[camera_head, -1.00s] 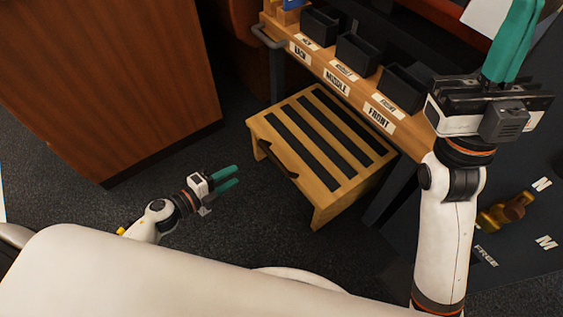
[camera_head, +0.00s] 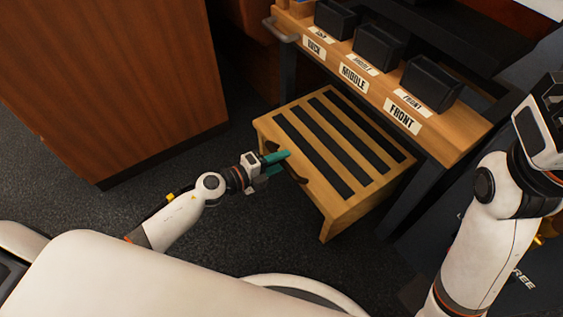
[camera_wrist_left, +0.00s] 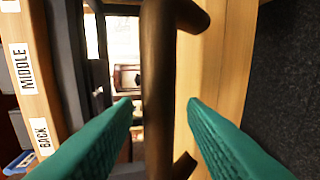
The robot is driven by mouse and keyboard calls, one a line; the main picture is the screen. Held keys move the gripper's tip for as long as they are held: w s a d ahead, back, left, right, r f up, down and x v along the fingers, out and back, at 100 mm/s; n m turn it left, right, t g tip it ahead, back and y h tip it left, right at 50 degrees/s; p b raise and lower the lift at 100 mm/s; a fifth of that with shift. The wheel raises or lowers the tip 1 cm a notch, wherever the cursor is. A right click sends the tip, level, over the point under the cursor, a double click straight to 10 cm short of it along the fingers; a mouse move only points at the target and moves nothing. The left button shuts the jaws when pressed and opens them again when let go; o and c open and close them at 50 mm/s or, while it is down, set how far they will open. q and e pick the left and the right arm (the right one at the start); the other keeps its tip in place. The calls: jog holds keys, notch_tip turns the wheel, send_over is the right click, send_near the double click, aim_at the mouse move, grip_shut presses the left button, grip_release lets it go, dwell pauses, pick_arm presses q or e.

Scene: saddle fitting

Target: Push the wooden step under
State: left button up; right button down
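The wooden step (camera_head: 322,194) is a light wood stool with black grip strips on top and a dark handle (camera_head: 298,177) on its front face. It stands on the floor at the table's front edge, its back part beneath the table. My left gripper (camera_head: 281,162) is at the front of the step by the handle. In the left wrist view the dark handle (camera_wrist_left: 158,90) lies between the two teal fingers, with a gap visible to each side, so the gripper is open. My right arm shows at the right edge of the head view; its fingers are out of frame.
The wooden table (camera_head: 440,130) carries black bins (camera_head: 430,82) above labels BACK, MIDDLE and FRONT. A tall brown wooden cabinet (camera_head: 110,90) stands at the left. Dark carpet (camera_head: 215,160) is free between cabinet and step.

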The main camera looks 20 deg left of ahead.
pick_arm(q)
jog(key=shift+w+d+f, duration=0.1)
jog(key=shift+w+d, duration=0.25)
jog(key=shift+w, duration=0.1)
grip_shut()
